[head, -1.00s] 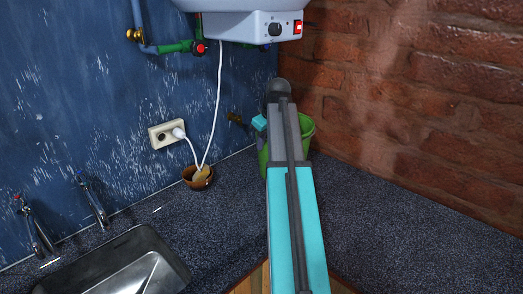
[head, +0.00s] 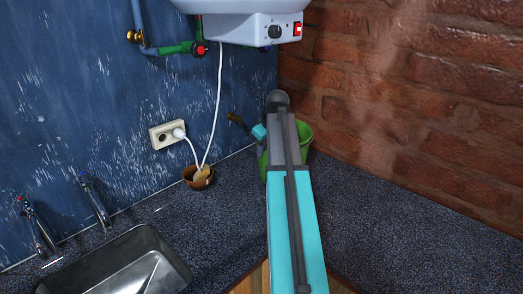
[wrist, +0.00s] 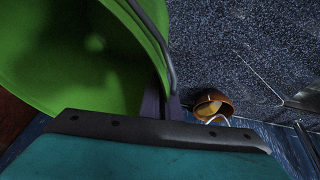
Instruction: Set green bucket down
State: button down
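The green bucket (head: 304,138) is in the head view at the back corner of the counter, partly hidden behind my arm. In the wrist view the bucket (wrist: 70,60) fills the upper left, its open mouth and dark handle showing. My gripper (wrist: 164,106) has its purple-grey fingers at the bucket's rim and looks closed there, though the fingertips are partly hidden. In the head view my arm covers most of the gripper. The bucket's base is hidden, so I cannot tell whether it touches the counter.
The speckled dark counter (head: 400,220) is clear to the right, up to the brick wall (head: 420,90). A small brown pot (head: 199,178) stands left of the bucket, below a socket (head: 166,134). A sink (head: 130,265) is at lower left. A white heater (head: 250,25) hangs above.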

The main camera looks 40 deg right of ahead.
jog(key=c, duration=2)
grip_release()
jog(key=shift+f, duration=0.1)
jog(key=b+v, duration=0.2)
jog(key=v, duration=1)
jog(key=shift+s, duration=0.1)
